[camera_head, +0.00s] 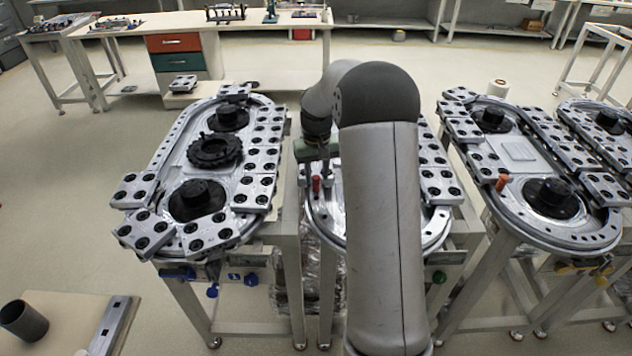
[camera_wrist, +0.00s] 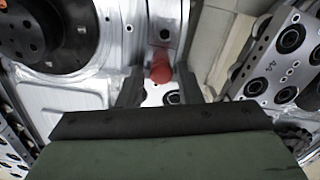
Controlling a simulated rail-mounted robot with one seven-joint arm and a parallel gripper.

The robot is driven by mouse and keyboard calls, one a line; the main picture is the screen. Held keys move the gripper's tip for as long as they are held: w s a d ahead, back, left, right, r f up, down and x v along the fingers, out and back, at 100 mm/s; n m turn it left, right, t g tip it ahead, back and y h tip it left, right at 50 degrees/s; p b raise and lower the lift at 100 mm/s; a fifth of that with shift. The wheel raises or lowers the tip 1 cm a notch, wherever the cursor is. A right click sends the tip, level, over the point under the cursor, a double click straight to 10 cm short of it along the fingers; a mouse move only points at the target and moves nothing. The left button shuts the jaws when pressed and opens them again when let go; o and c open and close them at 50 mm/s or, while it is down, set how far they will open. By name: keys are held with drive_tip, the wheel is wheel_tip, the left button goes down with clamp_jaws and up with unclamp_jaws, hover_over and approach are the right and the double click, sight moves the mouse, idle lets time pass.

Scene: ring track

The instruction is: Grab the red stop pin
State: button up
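The red stop pin (camera_head: 316,184) stands on the middle ring track (camera_head: 436,224), near its left edge. It also shows in the wrist view (camera_wrist: 161,69), as a round red head with a short shank. My gripper (camera_head: 314,176) points down at the pin from above. In the wrist view my gripper (camera_wrist: 159,82) is open, with one dark finger on each side of the pin and a gap to each. The pin is at about the fingertips; I cannot tell how deep it sits between them. My arm hides much of the middle track.
A left ring track (camera_head: 170,150) with dark hubs and metal carriers stands close by. A right track (camera_head: 590,222) holds an orange pin (camera_head: 502,182). In the wrist view a black hub (camera_wrist: 50,35) lies left of the pin and carrier blocks (camera_wrist: 285,60) lie right.

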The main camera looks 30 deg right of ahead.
sight(316, 176)
drive_tip(key=shift+w+f, duration=0.2)
drive_tip(key=shift+f, duration=1.4)
clamp_jaws()
